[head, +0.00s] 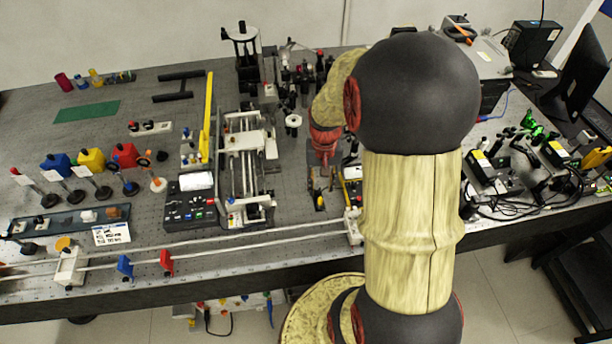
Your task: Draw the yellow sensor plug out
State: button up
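My arm reaches from the lower right over the bench, and its end points down near the middle. My gripper (321,182) is small and dark at the end of the red wrist, low over the bench. Its fingers are too small to tell apart. A small yellow spot shows at the gripper, and I cannot tell if it is the yellow sensor plug or whether the gripper touches it. A yellow-edged device (352,188) stands just right of the gripper, partly hidden by my arm.
A rail device (243,165) and control box (190,208) stand left of the gripper. A yellow bar (207,118) stands beyond them. White rods (200,247) run along the front edge. Coloured blocks on posts stand at left; cabled optics (490,172) at right.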

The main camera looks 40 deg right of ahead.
aim_at(321, 198)
jog(key=shift+w+d+f, duration=0.1)
jog(key=shift+w+f, duration=0.05)
jog(key=shift+f, duration=0.1)
jog(key=shift+f+b, duration=0.6)
jog(key=shift+f, duration=3)
jog(key=shift+c, duration=1.1)
grip_shut()
